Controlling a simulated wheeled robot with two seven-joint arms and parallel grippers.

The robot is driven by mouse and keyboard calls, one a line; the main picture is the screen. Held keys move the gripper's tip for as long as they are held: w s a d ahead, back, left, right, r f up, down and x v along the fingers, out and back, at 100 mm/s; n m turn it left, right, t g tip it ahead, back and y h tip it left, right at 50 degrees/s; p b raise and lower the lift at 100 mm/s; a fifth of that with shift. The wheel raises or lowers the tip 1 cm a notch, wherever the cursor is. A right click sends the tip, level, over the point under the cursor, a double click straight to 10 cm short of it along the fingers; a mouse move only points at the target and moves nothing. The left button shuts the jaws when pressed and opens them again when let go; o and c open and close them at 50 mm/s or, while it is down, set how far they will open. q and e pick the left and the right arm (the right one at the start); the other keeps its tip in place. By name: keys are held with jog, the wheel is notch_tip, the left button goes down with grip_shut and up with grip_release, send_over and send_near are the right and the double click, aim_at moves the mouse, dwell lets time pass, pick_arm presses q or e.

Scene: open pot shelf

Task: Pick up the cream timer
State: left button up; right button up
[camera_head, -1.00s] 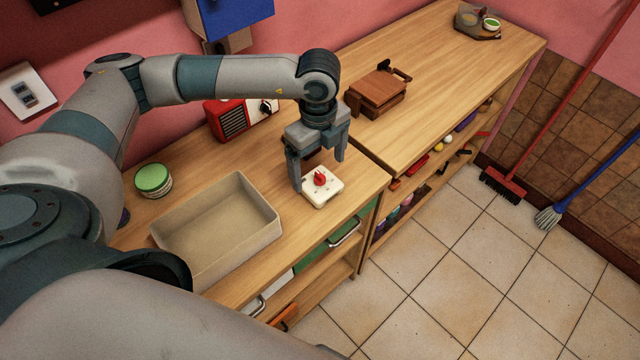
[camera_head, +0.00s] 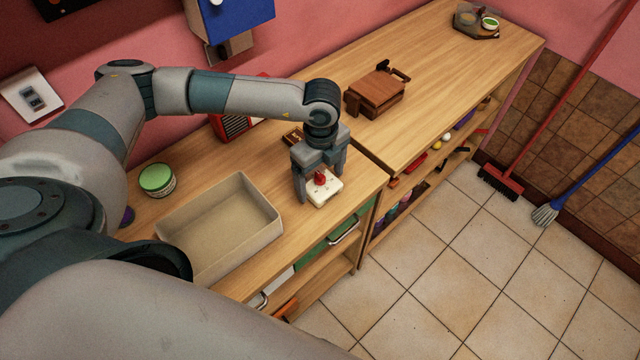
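The cream timer (camera_head: 326,193), a small square block with a red knob on top, sits on the wooden counter near its front edge. My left gripper (camera_head: 319,187) is pointed down over the timer, its fingers apart on either side of it. The left finger is at the timer's left side and the right finger is behind its far right side. I cannot tell whether the fingers touch it. My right gripper is not in view.
An empty beige tray (camera_head: 225,228) stands left of the timer. A green-lidded jar (camera_head: 157,180), a red radio (camera_head: 232,124) and a brown wooden box (camera_head: 376,92) stand on the counter (camera_head: 445,75). Open shelves lie below the front edge.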

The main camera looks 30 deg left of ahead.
pick_arm(q)
jog(key=c, duration=1)
jog(key=shift+r, duration=0.1)
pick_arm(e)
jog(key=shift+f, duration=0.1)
